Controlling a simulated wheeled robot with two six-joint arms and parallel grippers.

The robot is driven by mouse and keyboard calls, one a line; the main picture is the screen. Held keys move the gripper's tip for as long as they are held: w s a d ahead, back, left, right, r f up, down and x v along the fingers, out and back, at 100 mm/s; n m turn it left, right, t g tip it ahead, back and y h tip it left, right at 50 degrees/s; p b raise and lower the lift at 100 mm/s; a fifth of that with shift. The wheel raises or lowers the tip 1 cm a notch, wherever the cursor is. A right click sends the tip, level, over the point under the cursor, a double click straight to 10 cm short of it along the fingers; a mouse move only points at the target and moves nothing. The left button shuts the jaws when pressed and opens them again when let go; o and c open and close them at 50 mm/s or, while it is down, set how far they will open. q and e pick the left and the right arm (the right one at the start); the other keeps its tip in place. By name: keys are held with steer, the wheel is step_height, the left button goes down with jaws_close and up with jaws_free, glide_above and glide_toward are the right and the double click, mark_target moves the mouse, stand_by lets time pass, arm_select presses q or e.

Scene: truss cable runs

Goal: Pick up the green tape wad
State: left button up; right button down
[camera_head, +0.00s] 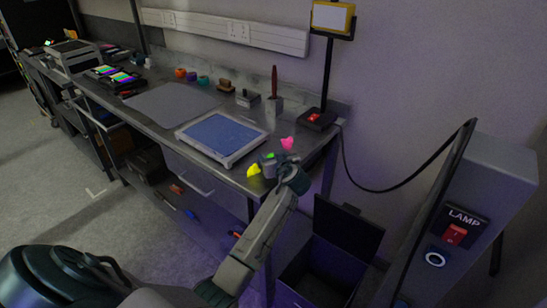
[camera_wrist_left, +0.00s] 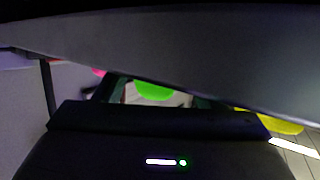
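The green tape wad (camera_head: 270,155) lies near the front right corner of the metal bench, mostly hidden behind my left gripper (camera_head: 269,164) in the head view. In the left wrist view the bright green wad (camera_wrist_left: 154,91) shows between the two spread fingers, with gaps on both sides. The left gripper is open and close to the wad. I cannot tell whether a finger touches it. My right gripper is in neither view.
A yellow wad (camera_head: 253,170) and a pink wad (camera_head: 287,143) lie close by on either side. A blue-topped tray (camera_head: 180,133) is left of them. A lamp stand (camera_head: 318,119) stands behind. An open dark bin (camera_head: 346,228) sits below, right of the bench.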

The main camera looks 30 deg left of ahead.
arm_select(q)
steer(key=c, duration=1)
steer(key=shift+o, duration=0.2)
steer(key=shift+r, duration=0.15)
